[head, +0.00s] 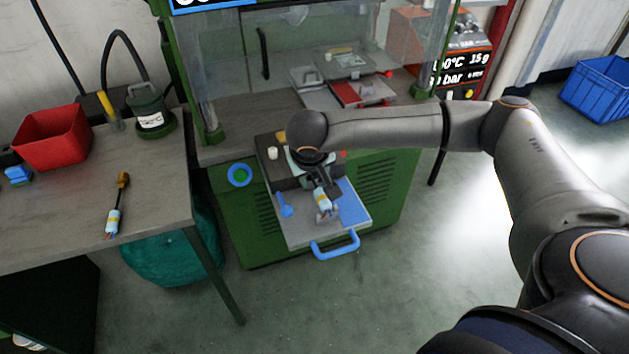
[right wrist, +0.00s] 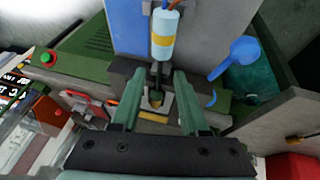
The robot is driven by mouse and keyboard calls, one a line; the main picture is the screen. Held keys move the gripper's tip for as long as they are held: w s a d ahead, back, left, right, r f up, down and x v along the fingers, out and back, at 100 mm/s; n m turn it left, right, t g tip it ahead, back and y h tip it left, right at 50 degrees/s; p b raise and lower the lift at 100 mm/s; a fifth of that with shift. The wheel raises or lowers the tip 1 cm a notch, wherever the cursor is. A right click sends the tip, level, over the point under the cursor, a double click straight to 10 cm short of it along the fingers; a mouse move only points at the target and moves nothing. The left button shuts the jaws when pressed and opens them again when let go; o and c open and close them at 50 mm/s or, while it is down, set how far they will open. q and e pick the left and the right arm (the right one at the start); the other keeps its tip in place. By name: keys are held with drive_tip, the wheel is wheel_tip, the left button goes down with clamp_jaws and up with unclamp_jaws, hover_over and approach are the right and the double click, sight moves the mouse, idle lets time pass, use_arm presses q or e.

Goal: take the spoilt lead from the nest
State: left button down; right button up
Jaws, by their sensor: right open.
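The lead in the nest (head: 322,202) has a pale blue body with a yellow band and lies on the pulled-out tray (head: 300,232). In the right wrist view the lead (right wrist: 163,38) runs down to a dark end between my fingers, over a grey nest block (right wrist: 156,101). My right gripper (head: 321,186) is just above it, and its two green fingers (right wrist: 159,82) stand apart on either side of the lead. I cannot tell whether they touch it. My arm hides part of the tray's back. My left gripper is not in view.
The tray has a blue handle (head: 336,245) and a blue knob (head: 285,205). A similar lead (head: 115,208) lies on the left table (head: 60,225), near a red bin (head: 52,138). A blue crate (head: 598,88) stands far right. The floor in front is clear.

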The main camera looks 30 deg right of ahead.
sight(312, 179)
drive_tip(key=shift+x, duration=1.5)
drive_tip(key=shift+c, duration=0.2)
clamp_jaws()
